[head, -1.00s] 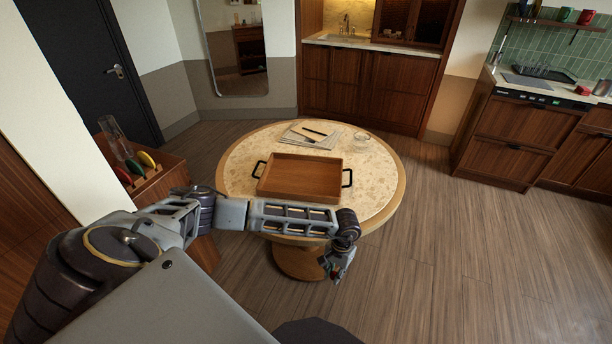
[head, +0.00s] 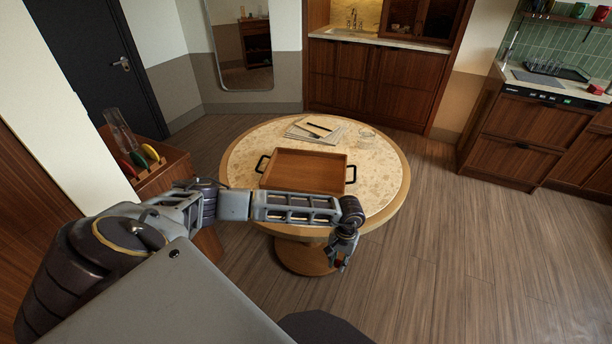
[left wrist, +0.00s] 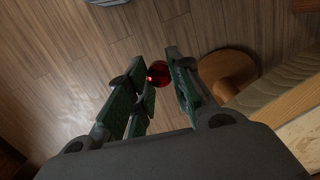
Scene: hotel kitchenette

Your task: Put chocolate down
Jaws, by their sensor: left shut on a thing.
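The chocolate (left wrist: 159,74) shows in the left wrist view as a shiny red ball between the fingertips. My left gripper (left wrist: 155,80) is shut on it. In the head view my left gripper (head: 341,261) hangs pointing down at the near right side of the round table (head: 385,190), outside its edge, with the floor behind it. Only a small red spot of the chocolate (head: 338,264) shows there, the rest hidden by the fingers. My right gripper is in neither view.
A wooden tray (head: 305,171) with black handles lies empty on the table. Papers with a dark pen (head: 315,131) and a small glass dish (head: 366,134) lie behind it. A side cabinet (head: 170,175) stands left. The floor to the right is clear.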

